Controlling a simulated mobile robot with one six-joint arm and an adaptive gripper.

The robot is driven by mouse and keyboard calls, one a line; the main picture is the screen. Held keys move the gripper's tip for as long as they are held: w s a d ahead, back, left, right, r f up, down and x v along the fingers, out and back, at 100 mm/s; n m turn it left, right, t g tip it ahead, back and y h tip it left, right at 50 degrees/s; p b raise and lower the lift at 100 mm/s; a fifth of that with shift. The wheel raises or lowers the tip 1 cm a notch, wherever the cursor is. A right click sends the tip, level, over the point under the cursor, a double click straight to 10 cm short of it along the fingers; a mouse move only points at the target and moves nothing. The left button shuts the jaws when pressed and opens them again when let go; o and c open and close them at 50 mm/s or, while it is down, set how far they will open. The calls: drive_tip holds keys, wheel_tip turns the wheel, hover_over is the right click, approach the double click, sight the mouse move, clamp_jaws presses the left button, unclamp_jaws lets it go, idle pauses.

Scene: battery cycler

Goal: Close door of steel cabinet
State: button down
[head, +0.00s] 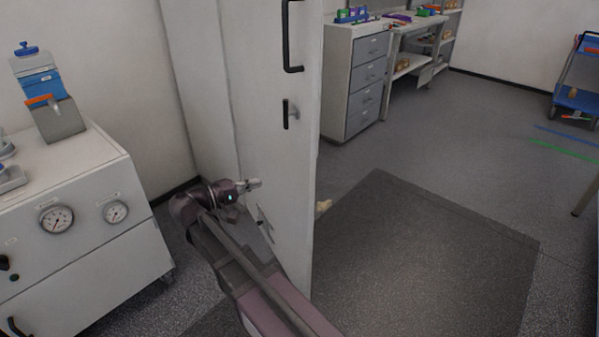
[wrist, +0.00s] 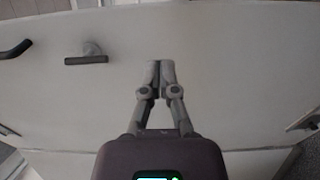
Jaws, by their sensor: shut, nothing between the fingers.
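The pale grey door (head: 268,120) of the steel cabinet (head: 193,85) stands upright left of centre in the head view. It carries a long black handle (head: 290,35) near the top and a smaller black latch handle (head: 286,115) below. The door appears open, but its exact angle is hard to tell. Contact cannot be told.
A white cabinet with gauges (head: 80,215) stands at the left. A dark mat (head: 420,265) and open grey floor lie to the right of the door. A drawer unit (head: 366,85) and a blue cart (head: 578,80) stand farther back. A small beige object (head: 322,207) shows behind the door.

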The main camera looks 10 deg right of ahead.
sight(308, 167)
drive_tip(key=shift+d, duration=0.1)
drive_tip(key=shift+x, duration=6.9)
